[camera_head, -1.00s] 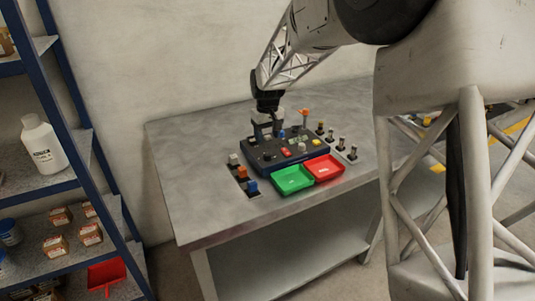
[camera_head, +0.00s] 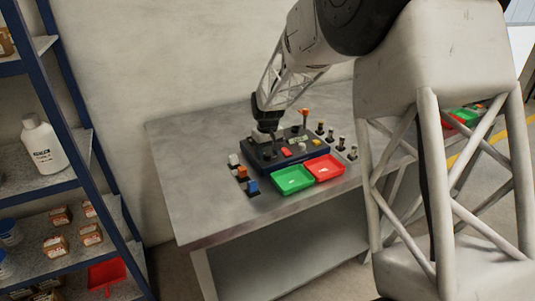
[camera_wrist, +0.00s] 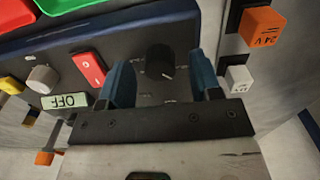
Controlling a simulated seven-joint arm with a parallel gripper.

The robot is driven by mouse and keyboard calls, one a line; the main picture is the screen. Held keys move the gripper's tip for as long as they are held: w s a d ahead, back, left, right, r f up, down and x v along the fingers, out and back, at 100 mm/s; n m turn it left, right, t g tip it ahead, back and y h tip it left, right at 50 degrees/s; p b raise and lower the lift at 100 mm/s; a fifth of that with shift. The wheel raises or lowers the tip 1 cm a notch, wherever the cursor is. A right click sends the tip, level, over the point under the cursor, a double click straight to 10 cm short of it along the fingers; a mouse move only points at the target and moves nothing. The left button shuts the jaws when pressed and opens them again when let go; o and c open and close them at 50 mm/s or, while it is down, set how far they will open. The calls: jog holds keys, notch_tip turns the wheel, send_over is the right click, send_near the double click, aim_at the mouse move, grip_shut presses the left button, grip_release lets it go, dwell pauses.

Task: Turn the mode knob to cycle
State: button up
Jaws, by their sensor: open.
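The black mode knob (camera_wrist: 160,59) sits on the dark blue control panel (camera_wrist: 140,30) in the wrist view. It has a pale pointer mark, but the small labels around it are too blurred to read. My gripper (camera_wrist: 160,66) is open, with one blue finger on each side of the knob and visible gaps between. Whether the fingertips are down at knob height is hard to tell. In the head view my gripper (camera_head: 267,138) is over the left part of the panel (camera_head: 298,157) and hides the knob.
A red rocker switch (camera_wrist: 89,68), a display reading OFF (camera_wrist: 65,101) and a grey knob (camera_wrist: 42,79) share the panel. Orange (camera_wrist: 262,26) and white (camera_wrist: 238,78) blocks stand beside it. Green (camera_head: 293,179) and red (camera_head: 324,168) trays lie in front. The table's left side is clear.

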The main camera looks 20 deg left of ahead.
jog(key=shift+f, duration=0.35)
jog(key=c, duration=0.9)
jog(key=shift+c, duration=0.2)
jog(key=shift+m, duration=0.3)
jog(key=m, duration=0.8)
